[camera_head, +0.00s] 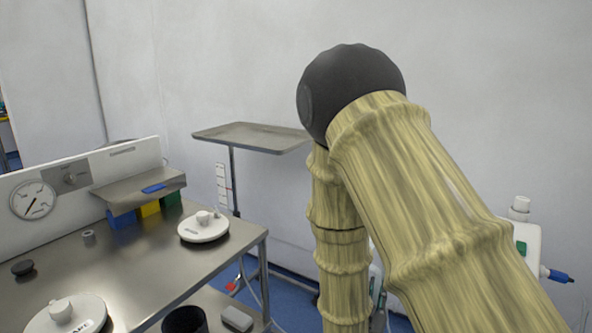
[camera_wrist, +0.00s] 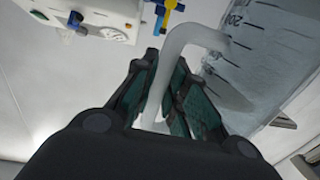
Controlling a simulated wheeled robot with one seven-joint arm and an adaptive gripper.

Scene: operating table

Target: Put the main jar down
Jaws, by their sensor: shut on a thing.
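The main jar (camera_wrist: 243,62) shows in the wrist view at the upper right. It is a clear, greyish vessel with printed volume marks, and it appears tilted in this view. A pale curved handle (camera_wrist: 195,33) runs from beside the jar down between the fingers. My gripper (camera_wrist: 166,68) is shut on this handle, with its dark green pads on either side. The jar's base is out of frame, so I cannot tell what is under it. In the head view, the jar and gripper do not show; my arm blocks the right side.
A steel table (camera_head: 135,262) stands at lower left in the head view. A raised tray (camera_head: 250,136) stands behind. White equipment (camera_wrist: 100,15) shows at upper left in the wrist view.

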